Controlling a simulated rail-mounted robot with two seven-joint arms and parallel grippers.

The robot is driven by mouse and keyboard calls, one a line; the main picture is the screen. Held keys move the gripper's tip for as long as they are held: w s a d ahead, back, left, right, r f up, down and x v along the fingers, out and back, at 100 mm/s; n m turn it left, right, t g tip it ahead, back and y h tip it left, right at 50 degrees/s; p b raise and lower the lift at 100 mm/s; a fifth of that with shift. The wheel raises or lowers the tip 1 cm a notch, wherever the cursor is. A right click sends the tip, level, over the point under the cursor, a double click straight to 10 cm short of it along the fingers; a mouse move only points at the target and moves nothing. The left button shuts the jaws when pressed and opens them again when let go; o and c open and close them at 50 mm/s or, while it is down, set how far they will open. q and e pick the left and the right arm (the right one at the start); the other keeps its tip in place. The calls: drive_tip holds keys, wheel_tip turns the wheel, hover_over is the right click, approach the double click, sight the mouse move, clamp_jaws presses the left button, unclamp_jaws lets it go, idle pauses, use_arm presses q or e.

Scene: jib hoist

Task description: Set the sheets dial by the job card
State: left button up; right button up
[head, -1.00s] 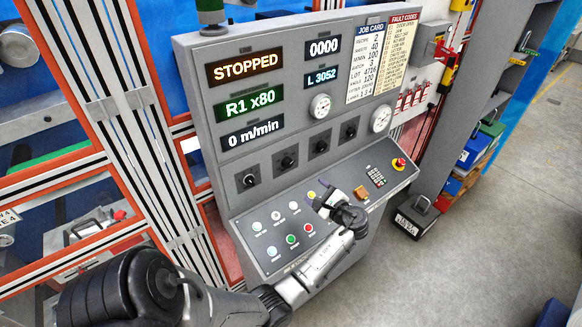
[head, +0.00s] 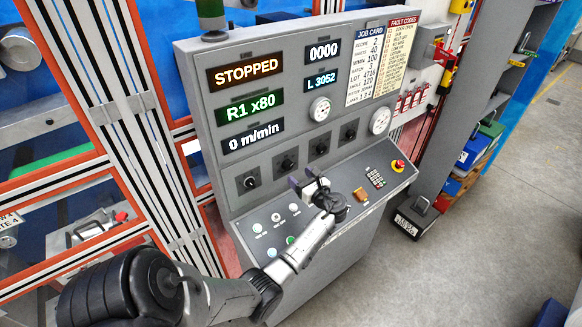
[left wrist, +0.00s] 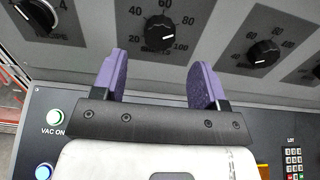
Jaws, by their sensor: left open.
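The job card (head: 366,67) on the upright panel reads sheets 40. The lit display (head: 250,106) reads R1 x80. A row of black dials runs along the panel's lower part. The second dial from the left (head: 287,163) has a scale from 20 to 100 in the left wrist view (left wrist: 159,31); its small label is hard to read, and I cannot tell its setting surely. My left gripper (head: 304,176) is open and empty, just in front of and below this dial. Its purple fingers (left wrist: 158,78) are spread below the dial, apart from it.
The leftmost dial (head: 250,182) and the third dial (head: 322,147) flank it closely. Below, the sloped desk carries lit buttons, a keypad (head: 376,179) and a red emergency stop (head: 399,164). A display reads STOPPED (head: 246,72).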

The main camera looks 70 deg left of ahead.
sight(289, 167)
use_arm(q)
drive_tip(key=shift+p+x, duration=0.35)
drive_tip(key=shift+x, duration=2.55)
drive_tip(key=shift+c, duration=0.5)
drive_tip(key=c, duration=0.8)
drive_tip(key=shift+c, duration=0.2)
drive_tip(key=shift+n, duration=0.3)
